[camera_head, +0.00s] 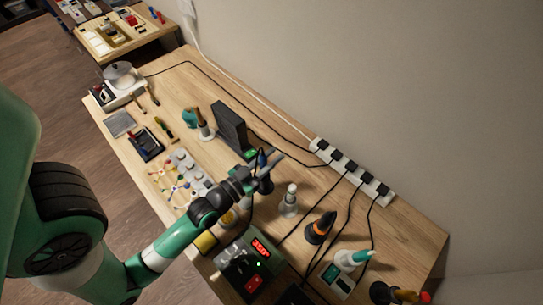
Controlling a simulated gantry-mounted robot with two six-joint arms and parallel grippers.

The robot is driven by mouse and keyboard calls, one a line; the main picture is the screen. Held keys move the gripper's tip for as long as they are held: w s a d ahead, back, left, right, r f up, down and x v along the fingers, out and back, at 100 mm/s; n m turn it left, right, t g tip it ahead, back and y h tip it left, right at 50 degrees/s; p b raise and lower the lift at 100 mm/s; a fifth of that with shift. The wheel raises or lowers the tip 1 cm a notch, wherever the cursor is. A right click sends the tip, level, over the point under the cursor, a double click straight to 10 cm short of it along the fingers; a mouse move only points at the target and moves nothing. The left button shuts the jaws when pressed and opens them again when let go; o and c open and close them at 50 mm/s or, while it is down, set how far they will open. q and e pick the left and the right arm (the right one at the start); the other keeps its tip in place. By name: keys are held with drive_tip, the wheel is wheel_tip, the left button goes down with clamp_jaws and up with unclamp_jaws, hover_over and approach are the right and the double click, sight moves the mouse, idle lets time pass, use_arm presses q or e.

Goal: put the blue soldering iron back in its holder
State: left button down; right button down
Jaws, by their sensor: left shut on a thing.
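My left gripper (266,164) reaches in from the lower left over the middle of the workbench, with its jaws shut on the blue soldering iron (262,158). Only a small blue part of the iron shows between the grey fingers. A dark holder (266,185) stands just below the fingers in the picture. The fingers hide the iron's lower part, so I cannot tell whether its tip is inside the holder. My right gripper is not in view.
A white stand (289,200) and an orange-and-black iron in a stand (319,229) are to the right. A station with a red display (243,266) is in front. A black box (229,127) and a power strip (350,171) with cables lie behind.

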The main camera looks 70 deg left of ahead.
use_arm(q)
unclamp_jaws()
idle(0.5)
idle(0.3)
wheel_tip(320, 180, up, 11)
drive_tip(key=p, duration=1)
drive_tip(key=shift+p, duration=0.35)
